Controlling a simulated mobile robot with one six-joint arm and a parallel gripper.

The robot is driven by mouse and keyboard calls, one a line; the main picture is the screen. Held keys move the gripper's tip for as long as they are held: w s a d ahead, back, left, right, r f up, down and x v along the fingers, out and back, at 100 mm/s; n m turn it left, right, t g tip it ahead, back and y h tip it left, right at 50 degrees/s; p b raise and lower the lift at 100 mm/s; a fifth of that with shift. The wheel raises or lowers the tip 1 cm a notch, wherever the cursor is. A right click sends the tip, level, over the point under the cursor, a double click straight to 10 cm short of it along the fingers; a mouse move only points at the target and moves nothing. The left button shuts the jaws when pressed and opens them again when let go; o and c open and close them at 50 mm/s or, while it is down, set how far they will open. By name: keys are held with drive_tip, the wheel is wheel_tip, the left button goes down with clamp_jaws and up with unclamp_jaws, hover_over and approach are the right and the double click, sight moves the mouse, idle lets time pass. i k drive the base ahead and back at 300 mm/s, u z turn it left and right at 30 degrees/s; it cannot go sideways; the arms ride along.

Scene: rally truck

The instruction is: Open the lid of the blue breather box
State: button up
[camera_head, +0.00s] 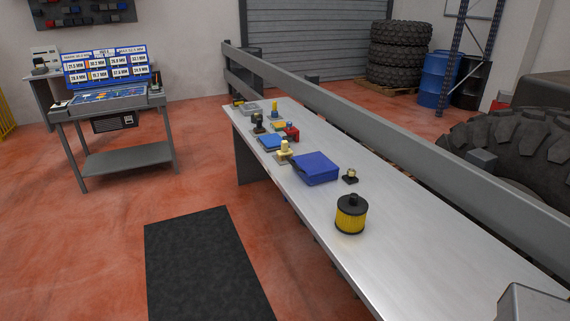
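A blue box (315,168), which looks like the breather box, sits on the long metal bench near its middle. Its top looks flat and covered, so the lid appears shut. The seam and any latch are too small to make out. A smaller, flat blue item (269,142) lies farther back on the bench. My gripper is not in view.
The bench (400,230) also holds a yellow and black filter (350,215), a small dark fitting (350,176) and several small parts behind the box. A grey rail (330,103) runs along its right side. A black mat (205,265) lies on open floor at left.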

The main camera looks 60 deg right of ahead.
sight(312, 164)
drive_tip(key=i, duration=0.9)
drive_tip(key=z, duration=0.05)
